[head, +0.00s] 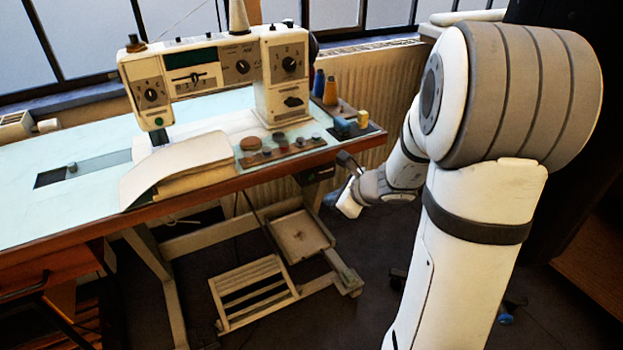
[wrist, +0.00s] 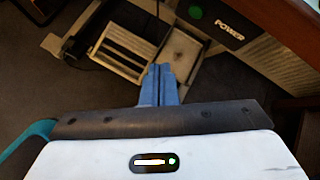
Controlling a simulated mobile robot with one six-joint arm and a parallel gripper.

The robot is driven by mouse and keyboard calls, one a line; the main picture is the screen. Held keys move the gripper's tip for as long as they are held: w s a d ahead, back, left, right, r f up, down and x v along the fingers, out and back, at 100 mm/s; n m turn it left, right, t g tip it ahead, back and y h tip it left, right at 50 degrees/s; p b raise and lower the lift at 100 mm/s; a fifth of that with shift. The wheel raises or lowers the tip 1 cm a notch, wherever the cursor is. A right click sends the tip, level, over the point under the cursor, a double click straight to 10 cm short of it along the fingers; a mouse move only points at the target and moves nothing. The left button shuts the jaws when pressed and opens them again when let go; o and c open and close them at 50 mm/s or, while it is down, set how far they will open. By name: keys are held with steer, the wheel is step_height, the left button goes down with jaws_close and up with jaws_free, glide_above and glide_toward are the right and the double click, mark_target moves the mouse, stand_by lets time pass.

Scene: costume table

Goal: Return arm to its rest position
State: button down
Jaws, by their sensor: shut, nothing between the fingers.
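My gripper (wrist: 159,70) shows in the wrist view as two blue fingers pressed together, with nothing between them. Below them are its dark bar and white housing. In the head view my arm hangs at the right, bent in toward the table's right end. The white end of my wrist is beside and below the right edge of the sewing table (head: 60,222); the fingertips are hard to make out there. In the wrist view the fingers point over the floor and the treadle frame (wrist: 123,48), apart from both.
A sewing machine (head: 215,65) stands on the table, with a stack of cloth or paper (head: 180,165) in front. Thread spools (head: 330,90) stand near the right corner. A slatted pedal (head: 252,292) is below. A box marked POWER (wrist: 228,25) hangs under the tabletop. Open floor lies right of the stand.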

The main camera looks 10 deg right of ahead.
steer(key=s+a+r+n+g+p, duration=0.2)
steer(key=s+a+r+n+p, duration=0.2)
steer(key=s+r+n+p, duration=0.45)
steer(key=s+a+r+n+g+p, duration=0.2)
steer(key=s+a+r+n+p, duration=0.3)
steer(key=r, duration=0.6)
steer(key=s+d+r+n+h+p, duration=0.2)
steer(key=s+r+n+p, duration=0.2)
steer(key=r+n+p, duration=0.1)
steer(key=s+d+r+n+g+h+p, duration=0.1)
steer(key=s+d+r+n+h+p, duration=0.2)
steer(key=r+n+p, duration=0.3)
step_height(320, 180, up, 2)
steer(key=shift+s+r+n, duration=0.1)
steer(key=shift+s+n, duration=0.45)
steer(key=shift+s, duration=0.05)
